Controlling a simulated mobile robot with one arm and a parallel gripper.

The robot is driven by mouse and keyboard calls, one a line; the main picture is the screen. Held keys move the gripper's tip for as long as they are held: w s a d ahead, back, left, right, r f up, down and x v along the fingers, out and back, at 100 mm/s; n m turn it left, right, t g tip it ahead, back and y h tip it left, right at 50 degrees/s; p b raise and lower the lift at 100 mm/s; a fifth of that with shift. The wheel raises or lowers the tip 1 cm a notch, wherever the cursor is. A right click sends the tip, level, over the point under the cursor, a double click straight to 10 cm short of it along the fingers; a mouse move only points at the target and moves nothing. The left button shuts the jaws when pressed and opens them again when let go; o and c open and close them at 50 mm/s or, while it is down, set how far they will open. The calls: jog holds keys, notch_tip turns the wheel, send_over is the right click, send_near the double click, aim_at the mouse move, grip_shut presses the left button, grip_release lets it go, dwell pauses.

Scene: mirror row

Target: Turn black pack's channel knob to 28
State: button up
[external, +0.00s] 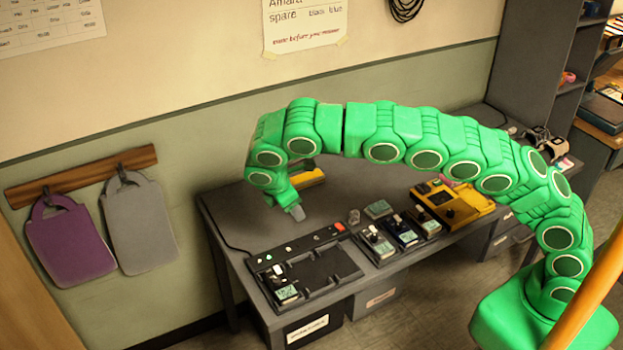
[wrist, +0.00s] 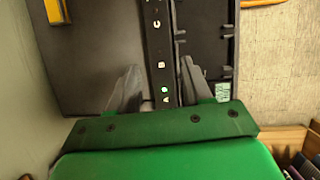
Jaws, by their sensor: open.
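Several small packs with pale screens stand on the desk in the external view. A dark one (external: 405,236) sits in the middle of a short row, and another (external: 287,293) sits at the front end of a black tray (external: 335,283). I cannot tell which is the black pack, and no channel knob or number is readable. My gripper (external: 296,212) points down above the desk's back-left part, behind the tray and apart from the packs. In the wrist view my gripper (wrist: 158,72) is open and empty, its fingers either side of a lettered black strip (wrist: 159,45) below.
A yellow device (external: 452,203) stands right of the row, and another yellow thing (external: 309,179) is behind my gripper. A grey shelf unit (external: 535,70) bounds the desk's far end. Purple (external: 70,245) and grey (external: 140,228) bags hang on the wall at left.

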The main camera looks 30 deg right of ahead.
aim_at(276, 280)
jog(key=s+a+f+n, duration=0.2)
jog(key=s+a+f, duration=0.2)
jog(key=a, duration=0.2)
jog(key=s+a+f+n, duration=0.2)
jog(key=s+a+f, duration=0.1)
jog(key=s+a, duration=0.25)
jog(key=shift+t, duration=0.3)
jog(key=shift+w+a+x, duration=0.15)
jog(key=shift+x, duration=1.1)
jog(key=shift+w+a+x, duration=0.15)
jog(key=shift+x, duration=1.15)
jog(key=shift+w+a+x, duration=0.1)
jog(key=shift+a+x, duration=0.05)
jog(key=shift+x, duration=1.1)
jog(key=shift+f, duration=0.1)
grip_shut()
